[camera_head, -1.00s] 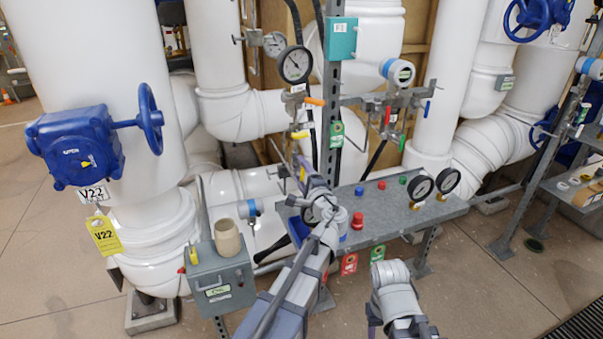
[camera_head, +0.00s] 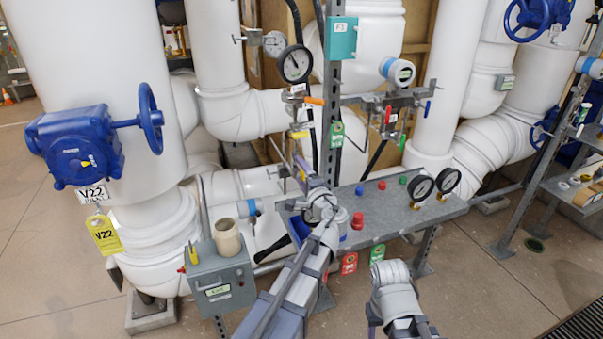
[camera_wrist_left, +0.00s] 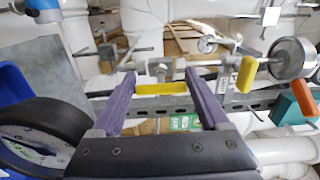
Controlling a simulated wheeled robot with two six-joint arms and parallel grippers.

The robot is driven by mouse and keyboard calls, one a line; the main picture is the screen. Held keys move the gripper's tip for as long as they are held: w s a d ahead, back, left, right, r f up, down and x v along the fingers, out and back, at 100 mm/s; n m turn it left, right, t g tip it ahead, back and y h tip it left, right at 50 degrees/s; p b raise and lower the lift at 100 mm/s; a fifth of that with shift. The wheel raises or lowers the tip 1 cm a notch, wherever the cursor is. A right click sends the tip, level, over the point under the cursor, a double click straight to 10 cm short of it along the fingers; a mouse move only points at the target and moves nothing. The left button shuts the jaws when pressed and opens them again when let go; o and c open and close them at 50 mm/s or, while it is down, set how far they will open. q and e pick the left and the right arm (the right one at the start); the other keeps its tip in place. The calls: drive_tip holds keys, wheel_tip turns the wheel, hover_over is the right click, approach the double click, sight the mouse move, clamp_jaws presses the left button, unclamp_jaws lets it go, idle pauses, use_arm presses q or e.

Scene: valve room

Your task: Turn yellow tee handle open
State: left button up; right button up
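A yellow tee handle (camera_wrist_left: 162,89) lies lengthwise across the gap between my left gripper's fingers in the left wrist view, with its metal stem and fitting just behind it. My left gripper (camera_wrist_left: 160,77) is open, with one purple finger near each end of the handle. I cannot tell whether the fingers touch it. In the head view my left gripper (camera_head: 294,164) is up against the tubing left of the steel post, and the tee handle is mostly hidden there. My right arm shows at the lower right, but its gripper does not.
Another yellow handle (camera_head: 300,134) and an orange handle (camera_head: 314,101) sit above, beneath a round gauge (camera_head: 295,64). A steel shelf (camera_head: 400,222) with buttons and gauges stands to the right. A grey box (camera_head: 220,280) with a beige cup stands at the left.

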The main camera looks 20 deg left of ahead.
use_arm(q)
drive_tip(key=o, duration=0.3)
drive_tip(key=v, duration=0.7)
drive_tip(key=shift+s+d, duration=0.25)
drive_tip(key=shift+s, duration=0.05)
